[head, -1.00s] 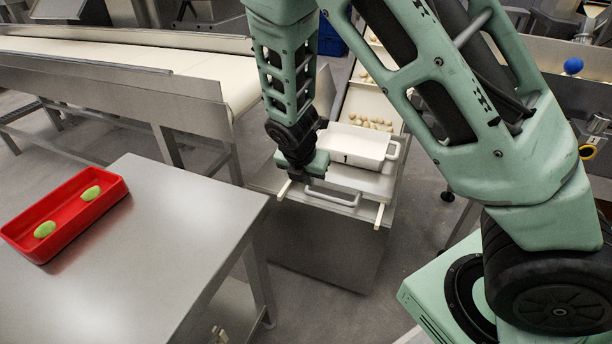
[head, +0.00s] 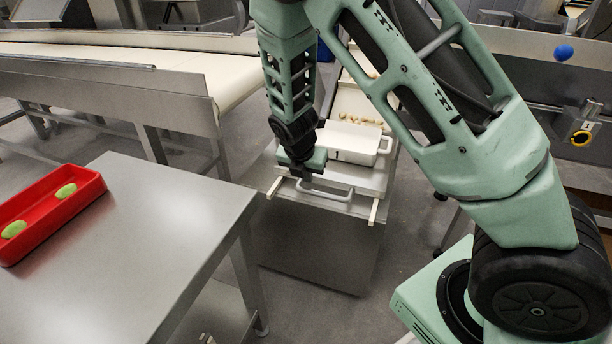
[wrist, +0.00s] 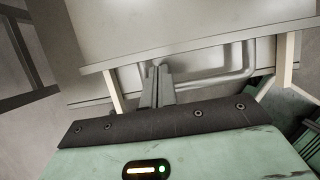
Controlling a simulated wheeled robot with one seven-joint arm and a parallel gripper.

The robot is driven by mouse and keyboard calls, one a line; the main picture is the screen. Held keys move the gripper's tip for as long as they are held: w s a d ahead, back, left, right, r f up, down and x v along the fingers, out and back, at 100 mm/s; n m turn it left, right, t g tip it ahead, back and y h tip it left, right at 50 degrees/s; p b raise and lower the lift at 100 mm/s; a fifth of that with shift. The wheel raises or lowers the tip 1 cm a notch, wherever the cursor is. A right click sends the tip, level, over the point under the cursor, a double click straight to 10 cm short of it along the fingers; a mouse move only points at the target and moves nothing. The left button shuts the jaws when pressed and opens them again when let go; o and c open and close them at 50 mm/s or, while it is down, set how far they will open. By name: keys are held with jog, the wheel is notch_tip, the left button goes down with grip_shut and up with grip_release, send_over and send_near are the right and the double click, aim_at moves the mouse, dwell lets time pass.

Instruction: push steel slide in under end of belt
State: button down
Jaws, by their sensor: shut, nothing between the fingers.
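The steel slide (head: 367,181) lies between two pale rails on top of a steel cabinet. Its grey bar handle (head: 334,195) faces me, and it also shows in the wrist view (wrist: 246,62). A white tray (head: 352,141) with handles stands on the slide. Behind the tray is the end of a narrow pale belt (head: 352,103) with pasta pieces. My gripper (head: 305,178) is shut and empty, at the front of the slide by the left part of the handle. In the wrist view its fingers (wrist: 157,70) reach the slide's front edge; contact is not clear. The gap under the belt's end is hidden.
A steel table (head: 145,235) with a red tray (head: 58,205) holding two green pieces stands at the left front. A wide conveyor (head: 185,85) runs at the back left. A steel machine (head: 560,105) stands at the right. Bare floor lies beside the cabinet.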

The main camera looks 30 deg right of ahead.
jog(key=shift+d, duration=0.1)
jog(key=p, duration=1)
send_near(333, 136)
jog(key=f, duration=0.5)
jog(key=shift+w+d+f, duration=0.25)
jog(key=shift+d+f, duration=0.05)
jog(key=shift+f, duration=0.1)
jog(key=shift+w+d+f, duration=0.1)
jog(key=shift+w+d, duration=0.35)
jog(key=shift+d, duration=0.05)
